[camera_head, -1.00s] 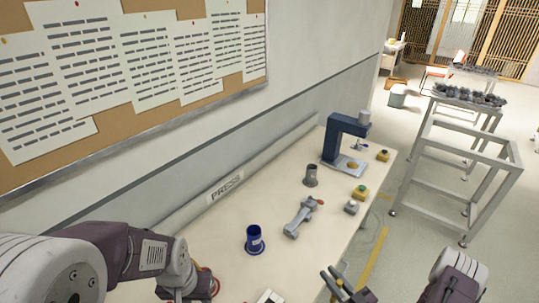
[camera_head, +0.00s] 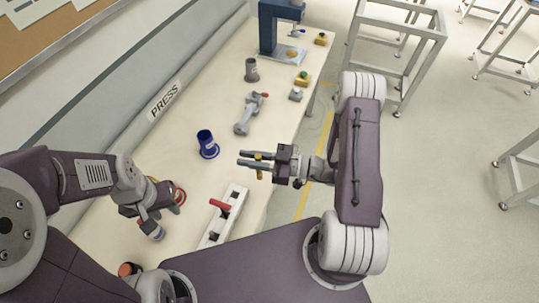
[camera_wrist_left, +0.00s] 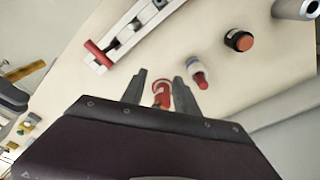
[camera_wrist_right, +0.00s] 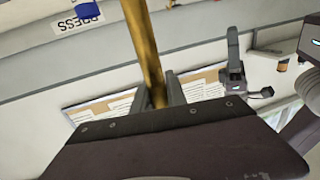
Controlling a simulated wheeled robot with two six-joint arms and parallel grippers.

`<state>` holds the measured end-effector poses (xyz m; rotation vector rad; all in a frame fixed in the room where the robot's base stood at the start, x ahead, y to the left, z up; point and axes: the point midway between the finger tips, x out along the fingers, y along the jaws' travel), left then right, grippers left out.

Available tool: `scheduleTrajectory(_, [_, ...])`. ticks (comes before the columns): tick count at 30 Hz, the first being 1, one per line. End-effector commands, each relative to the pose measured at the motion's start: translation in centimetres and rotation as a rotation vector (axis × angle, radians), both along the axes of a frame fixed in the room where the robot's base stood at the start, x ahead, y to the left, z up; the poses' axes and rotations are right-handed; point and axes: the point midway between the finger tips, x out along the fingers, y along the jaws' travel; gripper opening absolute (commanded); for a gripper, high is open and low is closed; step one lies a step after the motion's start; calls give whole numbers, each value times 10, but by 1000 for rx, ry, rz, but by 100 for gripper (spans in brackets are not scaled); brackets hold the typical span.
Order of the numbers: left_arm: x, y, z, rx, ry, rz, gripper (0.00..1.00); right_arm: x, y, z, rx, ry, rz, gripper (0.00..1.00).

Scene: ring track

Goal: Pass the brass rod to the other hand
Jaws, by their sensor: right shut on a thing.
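The brass rod (camera_head: 260,168) is held by my right gripper (camera_head: 252,161), which is shut on it above the bench's front edge. In the right wrist view the rod (camera_wrist_right: 146,45) runs up from between the fingers (camera_wrist_right: 158,92). It also shows at the left of the left wrist view (camera_wrist_left: 25,71). My left gripper (camera_head: 151,214) is low over the bench, to the left of the rod and apart from it. In the left wrist view its fingers (camera_wrist_left: 162,88) are spread. A red object (camera_wrist_left: 162,95) shows between them; whether they touch it is unclear.
A white fixture with a red handle (camera_head: 219,205) lies below the right gripper. A blue cup (camera_head: 207,146), a grey clamp-like tool (camera_head: 245,118), a grey cup (camera_head: 251,72) and a blue press (camera_head: 268,30) stand farther along the bench. A small bottle (camera_wrist_left: 195,72) lies near the left gripper.

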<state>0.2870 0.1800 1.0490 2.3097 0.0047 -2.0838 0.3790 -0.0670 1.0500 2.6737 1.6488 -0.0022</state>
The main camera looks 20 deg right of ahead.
Motion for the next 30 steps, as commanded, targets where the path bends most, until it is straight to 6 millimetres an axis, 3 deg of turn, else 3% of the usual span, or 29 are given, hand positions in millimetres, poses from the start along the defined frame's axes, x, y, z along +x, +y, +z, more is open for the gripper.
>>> scheduleTrajectory(6, [0,0,0,0,0,0,36,0,19,8,1,1,95,0])
scheduleTrajectory(9, [0,0,0,1,0,-11,43,0,19,8,0,2,96,0])
scheduleTrajectory(14, [-19,0,1,12,85,-208,43,0,18,8,1,2,94,0])
scheduleTrajectory(16, [-10,-1,16,16,113,-376,43,0,18,8,1,2,94,0])
scheduleTrajectory(19, [18,-6,47,18,133,-636,43,0,18,8,1,2,93,0])
scheduleTrajectory(23, [54,-30,89,26,144,-986,43,0,18,8,1,2,93,0])
scheduleTrajectory(26, [79,-61,123,37,141,-1259,43,0,18,8,1,2,92,0])
scheduleTrajectory(30, [102,-122,165,66,114,-1602,43,0,18,8,1,2,92,0])
